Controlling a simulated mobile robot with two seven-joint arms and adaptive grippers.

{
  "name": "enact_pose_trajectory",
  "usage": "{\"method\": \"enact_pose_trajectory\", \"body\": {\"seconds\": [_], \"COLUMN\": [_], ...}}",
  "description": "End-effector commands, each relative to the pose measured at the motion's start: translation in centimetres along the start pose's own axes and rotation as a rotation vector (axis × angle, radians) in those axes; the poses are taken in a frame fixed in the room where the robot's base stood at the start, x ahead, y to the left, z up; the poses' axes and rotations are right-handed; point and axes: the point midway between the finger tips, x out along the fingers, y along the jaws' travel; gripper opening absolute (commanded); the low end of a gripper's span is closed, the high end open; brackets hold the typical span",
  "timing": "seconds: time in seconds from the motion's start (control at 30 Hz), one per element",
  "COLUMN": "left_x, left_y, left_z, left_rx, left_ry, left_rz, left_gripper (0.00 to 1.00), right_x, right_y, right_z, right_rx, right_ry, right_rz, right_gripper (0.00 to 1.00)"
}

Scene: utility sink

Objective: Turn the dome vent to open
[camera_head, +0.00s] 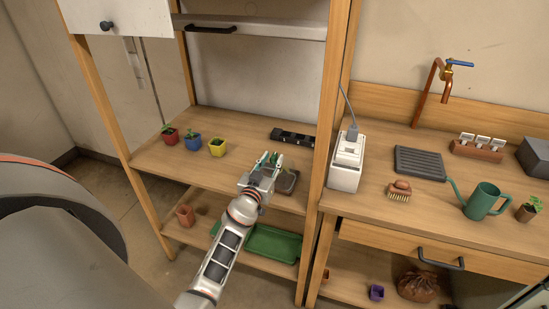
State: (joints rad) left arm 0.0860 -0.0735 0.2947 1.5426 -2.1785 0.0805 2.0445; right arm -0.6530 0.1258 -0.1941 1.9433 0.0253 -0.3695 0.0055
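My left gripper (270,158) reaches in over the middle shelf of the wooden rack, with its green-tipped fingers pointing away from me. The two fingertips look apart, and I see nothing clearly held between them. A small dark tray (291,183) sits on the shelf just right of the gripper, partly hidden by it. I cannot make out a dome or its vent; it may be clear, too small, or hidden behind the gripper. My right gripper is not in view.
Several small potted plants, including a yellow pot (217,148), stand left of the gripper. A black rack (293,138) lies behind it. A wooden post (325,130) and a white box (346,165) are to the right. A green tray (272,244) lies below.

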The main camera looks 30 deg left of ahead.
Motion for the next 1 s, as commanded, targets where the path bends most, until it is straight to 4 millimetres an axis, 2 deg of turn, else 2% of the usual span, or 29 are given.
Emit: {"method": "enact_pose_trajectory", "body": {"seconds": [0.2, 0.53, 0.57, 0.63, 0.67, 1.0], "left_x": [2.3, 2.6, 2.6, 2.6, 2.6, 2.6], "left_y": [-0.1, -0.1, -0.1, -0.1, 0.0, -0.1], "left_z": [0.1, 0.0, 0.0, 0.0, 0.0, 0.0], "left_rx": [0.0, 0.0, 0.0, 0.0, 0.0, 0.001], "left_ry": [0.0, 0.0, 0.0, 0.0, 0.0, 0.0], "left_rz": [0.0, 0.0, 0.0, 0.0, 0.0, 0.01], "left_gripper": [0.28, 0.28, 0.23, 0.04, 0.0, 0.0], "right_x": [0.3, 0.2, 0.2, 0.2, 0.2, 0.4], "right_y": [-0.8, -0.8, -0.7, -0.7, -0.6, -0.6], "right_z": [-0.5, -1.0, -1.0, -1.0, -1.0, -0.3], "right_rx": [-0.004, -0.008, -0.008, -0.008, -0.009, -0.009], "right_ry": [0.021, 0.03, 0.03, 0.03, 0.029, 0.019], "right_rz": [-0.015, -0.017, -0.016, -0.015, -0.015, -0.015], "right_gripper": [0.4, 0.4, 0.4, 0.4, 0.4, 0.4]}}
